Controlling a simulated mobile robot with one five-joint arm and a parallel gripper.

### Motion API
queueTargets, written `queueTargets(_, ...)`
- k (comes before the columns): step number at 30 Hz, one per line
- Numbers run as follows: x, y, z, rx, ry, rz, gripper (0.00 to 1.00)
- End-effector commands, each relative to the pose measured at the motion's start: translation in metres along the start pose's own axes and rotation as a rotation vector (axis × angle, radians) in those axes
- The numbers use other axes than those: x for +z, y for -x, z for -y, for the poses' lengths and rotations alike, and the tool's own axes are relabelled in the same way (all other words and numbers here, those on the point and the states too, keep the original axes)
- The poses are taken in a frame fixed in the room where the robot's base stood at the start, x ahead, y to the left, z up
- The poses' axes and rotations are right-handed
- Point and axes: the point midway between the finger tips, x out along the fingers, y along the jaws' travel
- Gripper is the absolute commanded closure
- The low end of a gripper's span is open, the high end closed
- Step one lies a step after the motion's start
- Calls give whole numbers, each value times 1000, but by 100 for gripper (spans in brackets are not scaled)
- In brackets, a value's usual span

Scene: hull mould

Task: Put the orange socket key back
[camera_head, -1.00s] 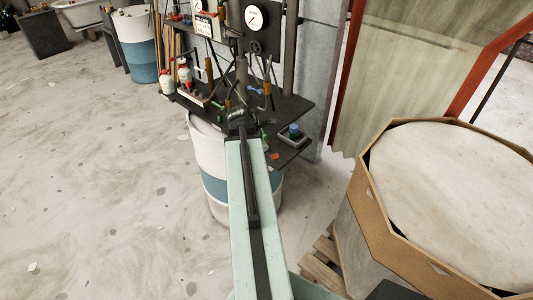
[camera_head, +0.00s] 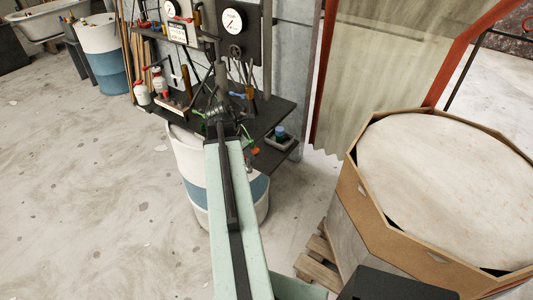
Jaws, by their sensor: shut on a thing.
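My gripper (camera_head: 218,112) is at the far end of my pale green arm, over the dark shelf (camera_head: 272,118). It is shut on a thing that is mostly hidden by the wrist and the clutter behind. A small orange piece (camera_head: 256,150) shows just right of my arm, near the shelf's front edge; it looks like part of the orange socket key, but its shape is too small to make out. Another orange-brown handle (camera_head: 249,92) stands upright among the tools on the shelf, behind and right of my gripper.
A grey tray with a blue-capped item (camera_head: 280,133) sits at the shelf's right end. A gauge (camera_head: 233,20) hangs behind. A white and blue drum (camera_head: 190,165) is below; an octagonal wooden box (camera_head: 362,200) stands right.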

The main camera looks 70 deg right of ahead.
Motion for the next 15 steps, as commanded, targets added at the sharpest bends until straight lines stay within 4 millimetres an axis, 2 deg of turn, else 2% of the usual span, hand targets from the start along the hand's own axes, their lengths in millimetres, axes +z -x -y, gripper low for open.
queueTargets(3,33,-20,-17,-2,-4,0,100)
queueTargets(7,63,-36,-29,-1,-3,-1,100)
queueTargets(10,77,-43,-34,-1,-2,-1,100)
queueTargets(15,84,-46,-35,-1,0,-1,100)
